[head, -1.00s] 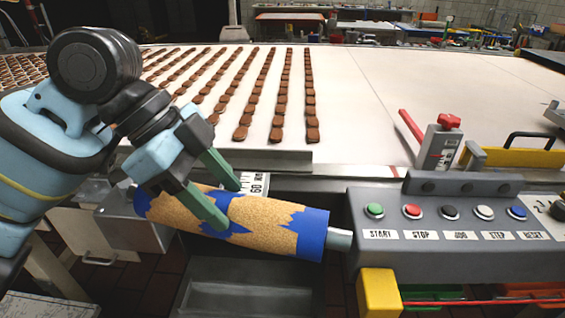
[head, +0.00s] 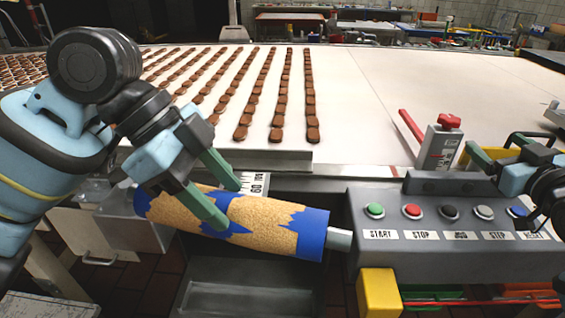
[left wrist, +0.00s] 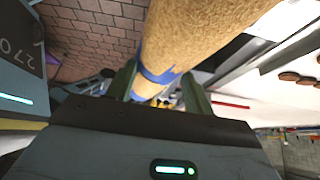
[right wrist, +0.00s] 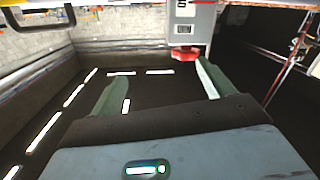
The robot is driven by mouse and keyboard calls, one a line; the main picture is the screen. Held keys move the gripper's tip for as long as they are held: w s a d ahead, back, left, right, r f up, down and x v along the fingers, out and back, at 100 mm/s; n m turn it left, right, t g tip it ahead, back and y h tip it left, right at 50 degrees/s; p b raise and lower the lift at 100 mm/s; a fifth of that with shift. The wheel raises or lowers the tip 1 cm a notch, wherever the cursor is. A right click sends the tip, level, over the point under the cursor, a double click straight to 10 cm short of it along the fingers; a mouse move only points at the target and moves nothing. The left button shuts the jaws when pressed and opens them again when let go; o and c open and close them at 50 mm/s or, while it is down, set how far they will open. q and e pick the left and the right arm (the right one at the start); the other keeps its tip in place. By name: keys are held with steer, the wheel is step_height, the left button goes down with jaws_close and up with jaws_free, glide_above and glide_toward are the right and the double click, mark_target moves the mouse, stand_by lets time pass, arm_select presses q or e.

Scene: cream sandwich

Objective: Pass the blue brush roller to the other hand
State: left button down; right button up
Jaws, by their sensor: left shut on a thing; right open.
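The blue brush roller (head: 265,226) is a cylinder with tan bristle covering, jagged blue bands and a grey shaft end at the right. My left gripper (head: 232,207) is shut on it around its middle, holding it in front of the conveyor edge, tilted down to the right. The roller also fills the upper middle of the left wrist view (left wrist: 190,45), between the green fingers. My right gripper (head: 500,150) is at the right edge, above the button panel, open and empty. Its spread fingers show in the right wrist view (right wrist: 160,85). The roller is not seen there.
A conveyor (head: 365,95) carries rows of brown biscuits behind the roller. A grey control panel (head: 450,250) with several coloured buttons stands right of the roller's shaft end. A red-knobbed grey block (head: 440,148) rises behind the panel. A yellow block (head: 379,292) sits below the panel.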

steer(key=w+a+r+n+g+y, duration=0.1)
steer(key=a+r+y, duration=0.2)
steer(key=a, duration=0.5)
steer(key=a+r+n+g+y, duration=0.1)
steer(key=a+r+g+y, duration=0.15)
steer(key=a, duration=0.55)
arm_select(q)
steer(key=shift+r, duration=0.1)
arm_select(e)
step_height(320, 180, up, 6)
steer(key=n+g+h, duration=0.2)
steer(key=n+g, duration=0.7)
steer(key=n, duration=0.2)
glide_above(256, 212)
steer(key=s+d, duration=0.3)
steer(key=shift+s+d+f+g+h, duration=0.15)
steer(key=shift+s+g+h, duration=0.15)
steer(key=shift+s, duration=0.2)
steer(key=x, duration=1.2)
steer(key=shift+w, duration=0.1)
